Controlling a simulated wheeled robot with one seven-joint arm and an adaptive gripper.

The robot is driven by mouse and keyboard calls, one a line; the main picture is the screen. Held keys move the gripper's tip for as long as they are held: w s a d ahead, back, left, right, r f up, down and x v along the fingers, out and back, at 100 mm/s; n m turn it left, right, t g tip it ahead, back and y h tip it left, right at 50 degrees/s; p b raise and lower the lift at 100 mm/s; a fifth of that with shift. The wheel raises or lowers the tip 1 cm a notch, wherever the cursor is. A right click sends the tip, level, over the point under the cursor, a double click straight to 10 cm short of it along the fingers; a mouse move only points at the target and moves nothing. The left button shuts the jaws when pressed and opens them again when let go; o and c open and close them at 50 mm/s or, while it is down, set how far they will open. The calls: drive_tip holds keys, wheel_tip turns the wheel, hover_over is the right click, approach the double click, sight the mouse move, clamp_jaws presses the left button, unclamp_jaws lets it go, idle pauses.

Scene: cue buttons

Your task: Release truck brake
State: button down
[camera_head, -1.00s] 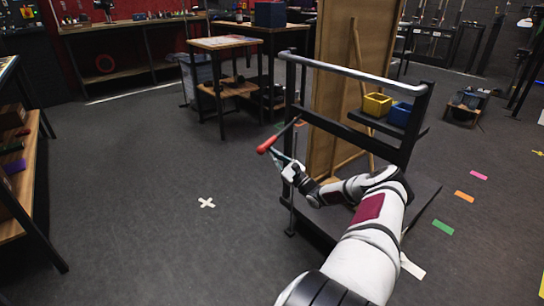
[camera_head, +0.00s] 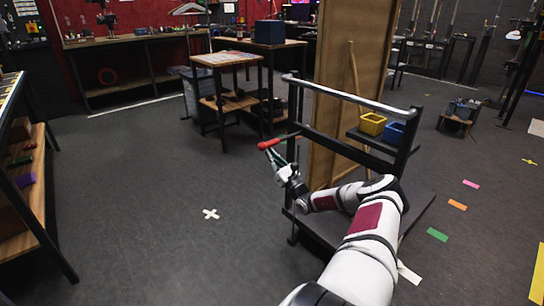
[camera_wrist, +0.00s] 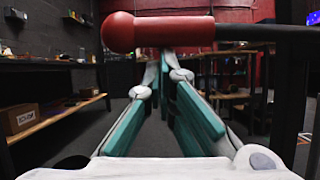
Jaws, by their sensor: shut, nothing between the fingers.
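The truck is a dark cart with a grey push rail (camera_head: 350,93) and a low dark deck (camera_head: 415,208). Its brake lever has a red grip (camera_head: 272,143) on a thin dark rod and sticks out to the left of the frame, nearly level. My gripper (camera_head: 275,160) is just below the red grip, pointing up at it, shut with nothing held. In the wrist view the red grip (camera_wrist: 165,32) crosses the top, just beyond the fingertips (camera_wrist: 165,62). Whether they touch it I cannot tell.
A tall brown panel (camera_head: 335,60) stands on the truck. A yellow bin (camera_head: 372,123) and a blue bin (camera_head: 393,133) sit on its shelf. A wooden-topped table (camera_head: 223,58) stands behind. Open floor with a white cross (camera_head: 210,214) lies to the left.

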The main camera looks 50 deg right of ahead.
sight(270, 144)
wheel_tip(270, 144, up, 6)
drive_tip(key=m+h+p, duration=0.1)
drive_tip(key=m+p, duration=0.1)
drive_tip(key=m+g+h+p, duration=0.1)
drive_tip(key=m+p, duration=0.1)
drive_tip(key=p, duration=0.1)
drive_tip(key=shift+a+f+h, duration=0.15)
drive_tip(key=shift+f+h, duration=0.05)
drive_tip(key=shift+h, duration=0.1)
drive_tip(key=shift+d+r+p, duration=0.2)
drive_tip(key=shift+r+p, duration=0.65)
drive_tip(key=shift+r, duration=0.15)
drive_tip(key=shift+d+r, duration=0.1)
drive_tip(key=shift+r, duration=0.1)
drive_tip(key=shift+f, duration=0.1)
drive_tip(key=shift+w+f+b, duration=0.1)
drive_tip(key=shift+f+b, duration=0.2)
drive_tip(key=shift+f, duration=0.05)
drive_tip(key=f, duration=0.1)
drive_tip(key=a+f+b, duration=0.1)
drive_tip(key=f, duration=0.2)
drive_tip(key=shift+w+a+f+b, duration=0.1)
drive_tip(key=shift+a+b, duration=0.2)
drive_tip(key=shift+a, duration=0.1)
drive_tip(key=p+v, duration=0.1)
drive_tip(key=v, duration=0.8)
drive_tip(key=shift+a+p, duration=0.15)
drive_tip(key=shift+p, duration=0.2)
drive_tip(key=shift+r, duration=0.2)
